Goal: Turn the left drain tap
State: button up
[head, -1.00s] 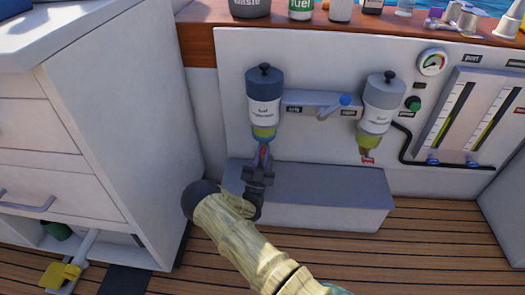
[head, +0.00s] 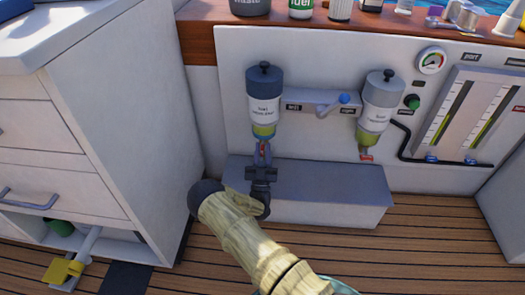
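The left fuel separator (head: 264,100) hangs upright on the white panel, with a dark top, white label and yellow-green bowl. Its drain tap at the bottom is mostly hidden by my gripper (head: 263,158). My gripper points up at the bowl's underside, its fingers around or right beside the tap; a small red part shows between them. I cannot tell whether the fingers are closed on it.
A blue-tipped lever (head: 343,100) sits on the bracket between the separators. A grey-topped step (head: 320,185) lies below them. White drawers (head: 60,140) stand close on the left. Sight gauges (head: 455,115) are at the right. Bottles line the wooden shelf above.

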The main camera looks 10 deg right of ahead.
jog(key=shift+p, duration=0.3)
jog(key=shift+s+f+p, duration=0.15)
jog(key=shift+s+p, duration=0.1)
jog(key=shift+p, duration=0.05)
jog(key=s+a+p, duration=0.3)
jog(key=s+p, duration=0.2)
jog(key=s, duration=0.6)
jog(key=shift+s+a+f+p, duration=0.25)
jog(key=shift+s+a+p, duration=0.05)
jog(key=shift+s+a, duration=0.1)
jog(key=shift+w, duration=0.1)
